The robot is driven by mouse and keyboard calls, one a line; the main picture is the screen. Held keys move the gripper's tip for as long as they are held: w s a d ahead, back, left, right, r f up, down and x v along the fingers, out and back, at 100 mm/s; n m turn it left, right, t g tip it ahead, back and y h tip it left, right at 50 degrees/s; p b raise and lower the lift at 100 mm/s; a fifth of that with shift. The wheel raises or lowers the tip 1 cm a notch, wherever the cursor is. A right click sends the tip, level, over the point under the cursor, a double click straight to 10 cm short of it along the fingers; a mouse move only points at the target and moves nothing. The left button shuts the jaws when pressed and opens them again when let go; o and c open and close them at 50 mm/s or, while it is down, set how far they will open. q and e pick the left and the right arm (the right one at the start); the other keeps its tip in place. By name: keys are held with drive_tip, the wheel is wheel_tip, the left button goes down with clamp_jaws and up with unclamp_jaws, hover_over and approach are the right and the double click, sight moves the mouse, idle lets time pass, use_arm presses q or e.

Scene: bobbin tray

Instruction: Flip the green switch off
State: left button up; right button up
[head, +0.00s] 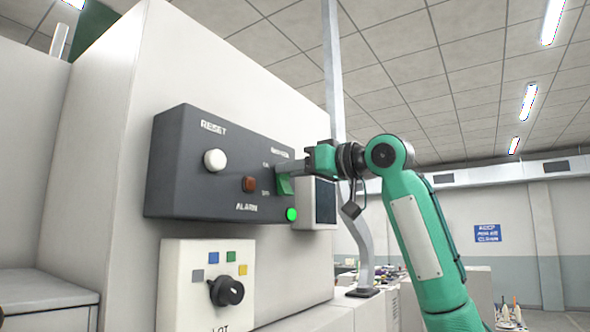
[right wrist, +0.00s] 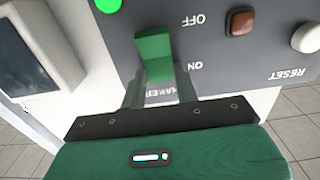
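The green switch (head: 284,185) is on the right part of a dark grey control panel, between an ON mark above and an OFF mark below. In the right wrist view the picture is upside down, and the switch (right wrist: 153,53) stands just beyond my fingertips, its darker end toward the ON mark. My right gripper (head: 284,168) is at the panel by the upper end of the switch. In the right wrist view its two fingers (right wrist: 160,88) are apart, with nothing held between them. Whether they touch the switch is unclear. My left gripper is not in view.
The panel (head: 175,190) also bears a white RESET button (head: 214,160), a red-brown square button (head: 249,184) and a lit green lamp (head: 291,214). A plate with a black knob (head: 228,291) is below. A grey screen (head: 325,201) and a metal post (head: 333,80) stand close to my right gripper.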

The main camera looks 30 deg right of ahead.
drive_tip(key=shift+c, duration=1.4)
drive_tip(key=f+t+y+b, duration=0.1)
drive_tip(key=t+b, duration=0.1)
drive_tip(key=b, duration=0.2)
drive_tip(key=shift+s+f+b, duration=0.2)
drive_tip(key=shift+b, duration=0.2)
drive_tip(key=shift+d+r+t+b, duration=0.1)
drive_tip(key=shift+r+t+b, duration=0.05)
drive_tip(key=shift+t+b, duration=0.55)
drive_tip(key=shift+s, duration=0.1)
drive_tip(key=o, duration=1)
